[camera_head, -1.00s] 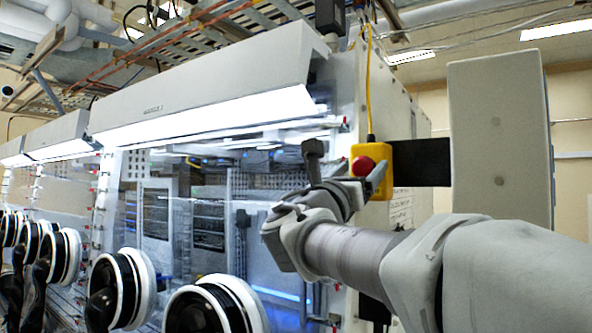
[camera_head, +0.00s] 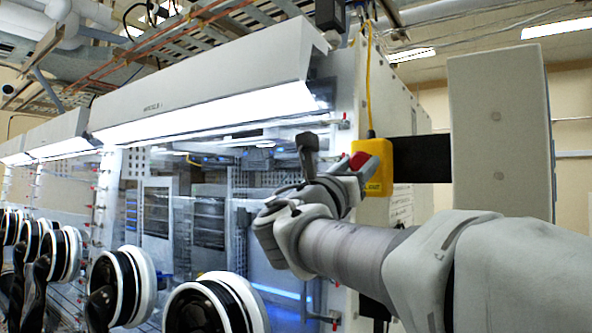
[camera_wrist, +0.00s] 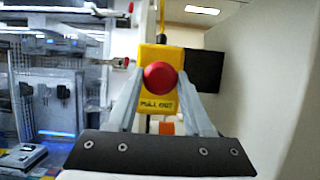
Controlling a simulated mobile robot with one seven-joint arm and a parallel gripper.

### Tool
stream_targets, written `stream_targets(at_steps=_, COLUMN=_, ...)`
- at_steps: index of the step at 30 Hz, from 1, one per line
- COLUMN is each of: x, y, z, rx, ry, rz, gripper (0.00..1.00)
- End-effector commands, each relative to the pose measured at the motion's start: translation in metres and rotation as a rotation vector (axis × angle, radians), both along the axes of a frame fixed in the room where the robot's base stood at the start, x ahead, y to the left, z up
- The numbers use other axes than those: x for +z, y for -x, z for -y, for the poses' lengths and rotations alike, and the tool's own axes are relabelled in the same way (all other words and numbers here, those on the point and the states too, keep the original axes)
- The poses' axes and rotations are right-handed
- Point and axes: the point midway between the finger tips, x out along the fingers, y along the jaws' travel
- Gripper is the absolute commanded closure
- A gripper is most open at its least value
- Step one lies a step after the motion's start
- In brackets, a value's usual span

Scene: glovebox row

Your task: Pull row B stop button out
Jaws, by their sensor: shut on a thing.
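The row B stop button is a red mushroom button (camera_wrist: 160,78) on a yellow box (camera_wrist: 158,103) marked "PULL OUT" in the wrist view. In the head view the red button (camera_head: 359,160) shows partly, at the left face of the yellow box (camera_head: 377,170). My gripper (camera_wrist: 160,86) has one finger on each side of the button, and its fingertips close on the button's sides. In the head view my gripper (camera_head: 361,166) covers part of the button and box.
A yellow cable (camera_head: 369,80) runs up from the box. A dark bracket (camera_head: 421,160) and a pale panel (camera_head: 500,135) stand right of it. The glovebox row with round glove ports (camera_head: 122,284) fills the left.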

Motion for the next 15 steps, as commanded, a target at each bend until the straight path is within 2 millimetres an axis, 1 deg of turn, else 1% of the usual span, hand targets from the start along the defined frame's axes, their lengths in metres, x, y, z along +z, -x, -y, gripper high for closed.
stream_targets(at_steps=1, x=-0.0021, y=0.0031, z=-0.0025, rx=0.001, ry=-0.001, rz=0.000, gripper=1.00)
stream_targets(at_steps=7, x=-0.0014, y=0.0031, z=-0.0029, rx=0.001, ry=-0.001, rz=-0.002, gripper=1.00)
stream_targets(at_steps=8, x=-0.0014, y=0.0030, z=-0.0029, rx=0.001, ry=-0.001, rz=-0.002, gripper=0.47)
stream_targets(at_steps=12, x=-0.0012, y=0.0031, z=-0.0029, rx=0.001, ry=-0.001, rz=-0.002, gripper=0.22)
stream_targets(at_steps=13, x=-0.0011, y=0.0031, z=-0.0027, rx=0.001, ry=-0.001, rz=-0.002, gripper=0.20)
stream_targets(at_steps=15, x=-0.0010, y=0.0030, z=-0.0026, rx=0.001, ry=0.000, rz=-0.001, gripper=0.20)
